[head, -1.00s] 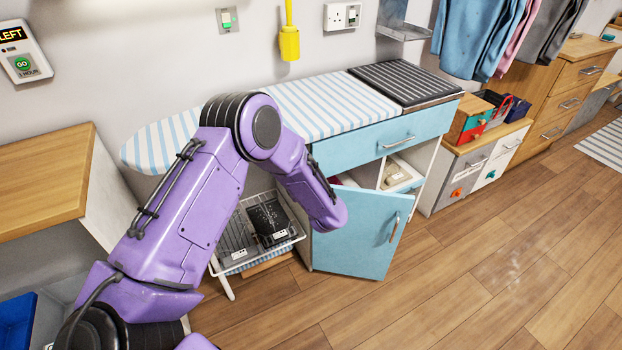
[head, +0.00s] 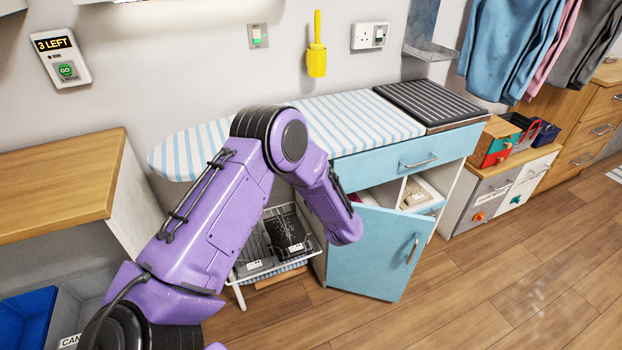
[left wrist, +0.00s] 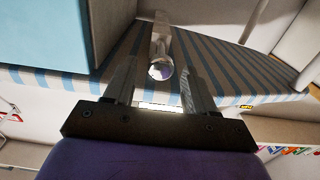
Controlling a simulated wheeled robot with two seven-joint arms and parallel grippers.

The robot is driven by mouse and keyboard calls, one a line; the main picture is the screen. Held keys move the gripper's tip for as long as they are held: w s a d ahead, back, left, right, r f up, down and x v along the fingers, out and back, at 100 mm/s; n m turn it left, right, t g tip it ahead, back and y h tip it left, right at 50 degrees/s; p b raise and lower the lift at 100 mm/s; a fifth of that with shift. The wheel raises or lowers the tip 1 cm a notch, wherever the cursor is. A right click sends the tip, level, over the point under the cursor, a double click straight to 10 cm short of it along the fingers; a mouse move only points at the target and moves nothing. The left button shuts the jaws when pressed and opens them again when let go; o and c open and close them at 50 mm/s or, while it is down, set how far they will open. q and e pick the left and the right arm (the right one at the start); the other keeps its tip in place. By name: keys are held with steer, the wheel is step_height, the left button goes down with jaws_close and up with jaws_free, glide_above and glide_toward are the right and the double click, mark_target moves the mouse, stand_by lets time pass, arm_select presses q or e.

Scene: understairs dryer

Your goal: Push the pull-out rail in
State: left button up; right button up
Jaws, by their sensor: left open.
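A bright metal rod with a round, shiny end (left wrist: 160,66), which looks like the pull-out rail, shows in the left wrist view. It points toward my left gripper (left wrist: 159,86). The gripper is open, with its two dark fingers on either side of the rod's end; I cannot tell whether they touch it. A blue-and-grey striped surface (left wrist: 228,72) lies behind the rod. In the head view my left arm's purple links cover the middle, and I can make out neither the left gripper nor the rail there. My right gripper is not in view.
A blue cupboard door (head: 375,262) hangs open beside my left forearm, below a blue drawer (head: 400,156). A striped ironing board (head: 352,122) lies on top. A wire rack (head: 262,268) sits low behind my arm. A wooden counter (head: 55,182) stands left. The right floor is clear.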

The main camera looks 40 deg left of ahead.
arm_select(q)
steer(key=v, duration=1)
steer(key=shift+b, duration=0.3)
